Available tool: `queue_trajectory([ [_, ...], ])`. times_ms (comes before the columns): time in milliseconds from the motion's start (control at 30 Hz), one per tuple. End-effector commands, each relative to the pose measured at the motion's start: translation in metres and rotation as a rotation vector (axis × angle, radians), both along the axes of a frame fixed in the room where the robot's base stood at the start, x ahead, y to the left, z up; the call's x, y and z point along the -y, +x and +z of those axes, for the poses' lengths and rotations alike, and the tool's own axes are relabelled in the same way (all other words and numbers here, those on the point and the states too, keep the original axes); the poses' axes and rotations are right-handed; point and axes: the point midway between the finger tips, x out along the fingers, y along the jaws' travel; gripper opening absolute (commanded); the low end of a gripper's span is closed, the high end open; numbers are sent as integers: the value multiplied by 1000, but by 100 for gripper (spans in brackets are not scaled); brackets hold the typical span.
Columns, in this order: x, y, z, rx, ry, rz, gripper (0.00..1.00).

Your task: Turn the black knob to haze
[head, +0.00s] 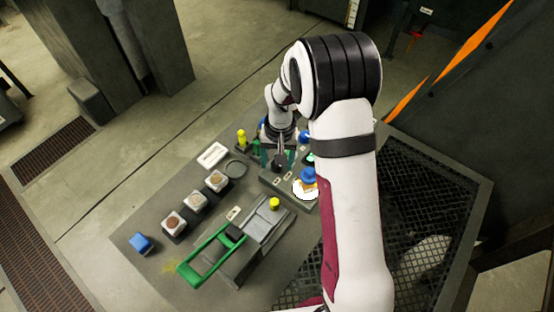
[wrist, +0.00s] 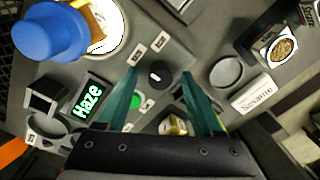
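My gripper (wrist: 160,72) is open in the wrist view, its two green fingers spread with the black knob (wrist: 155,77) between their tips. The knob is round with a small white mark. I cannot tell whether the fingers are level with it; neither finger visibly touches it. A display reading "Haze" (wrist: 88,98) in lit green letters stands to the left. Small white labels (wrist: 138,55) sit by the knob, too small to read. In the head view my gripper (head: 278,157) points down over the grey panel (head: 272,184); the knob is not clearly visible there.
A blue-capped item (wrist: 50,35) on a bright white disc is close to the left of my gripper. A green button (wrist: 137,100) is beside the knob. Sample boxes (head: 175,223), a blue block (head: 142,243) and a green-handled device (head: 212,259) stand on the table's left side.

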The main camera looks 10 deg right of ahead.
Motion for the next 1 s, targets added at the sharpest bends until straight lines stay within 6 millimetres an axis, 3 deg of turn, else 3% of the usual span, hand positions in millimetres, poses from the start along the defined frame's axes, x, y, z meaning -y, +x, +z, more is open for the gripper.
queue_trajectory([
  [267,1,0,12,2,0,0,68],
  [700,6,-1,135,4,0,-2,68],
  [833,7,-1,152,2,1,-1,68],
  [1000,7,-2,158,0,0,-1,68],
])
